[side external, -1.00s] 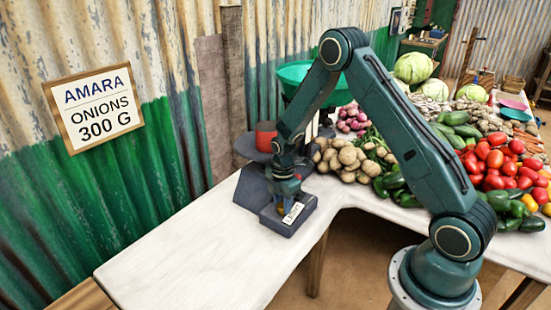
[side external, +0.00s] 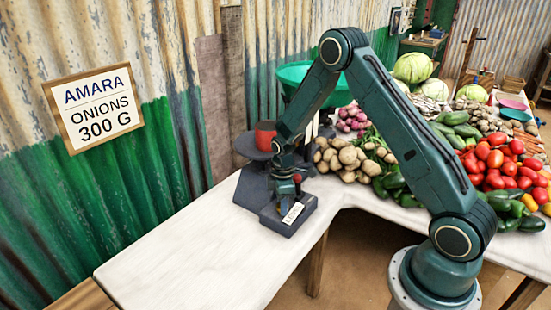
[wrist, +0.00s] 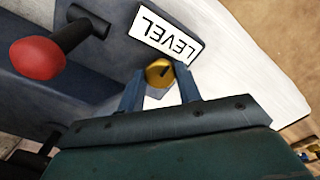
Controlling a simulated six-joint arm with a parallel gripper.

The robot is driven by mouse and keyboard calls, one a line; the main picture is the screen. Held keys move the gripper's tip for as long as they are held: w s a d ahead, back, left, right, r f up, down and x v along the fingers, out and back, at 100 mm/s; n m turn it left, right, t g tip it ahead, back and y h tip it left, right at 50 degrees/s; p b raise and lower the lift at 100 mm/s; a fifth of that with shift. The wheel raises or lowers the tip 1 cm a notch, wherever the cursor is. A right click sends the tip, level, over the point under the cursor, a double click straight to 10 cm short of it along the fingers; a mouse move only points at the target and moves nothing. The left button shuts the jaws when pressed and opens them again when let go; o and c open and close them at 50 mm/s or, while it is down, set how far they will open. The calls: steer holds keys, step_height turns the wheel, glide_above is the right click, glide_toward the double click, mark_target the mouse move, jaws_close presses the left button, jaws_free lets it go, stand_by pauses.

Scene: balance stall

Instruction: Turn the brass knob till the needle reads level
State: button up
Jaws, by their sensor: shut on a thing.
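The brass knob (wrist: 159,72) shows in the wrist view beside a white LEVEL label (wrist: 167,36) on the dark balance housing. My gripper (wrist: 160,75) is shut on the knob, with one blue finger on each side of it. In the side view my gripper (side external: 284,206) points down at the front block of the balance (side external: 303,218), next to the label (side external: 292,213); the fingers hide the knob there. The needle cannot be made out in either view.
A red-tipped lever (wrist: 38,58) sticks out near the knob. A red container (side external: 265,135) and a green pan (side external: 293,73) are at the balance. Potatoes (side external: 345,158) and other vegetables lie to the right. The white tabletop (side external: 200,260) in front is clear.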

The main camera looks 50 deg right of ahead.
steer(key=o, duration=1)
step_height(320, 180, up, 14)
stand_by(0.4)
stand_by(0.3)
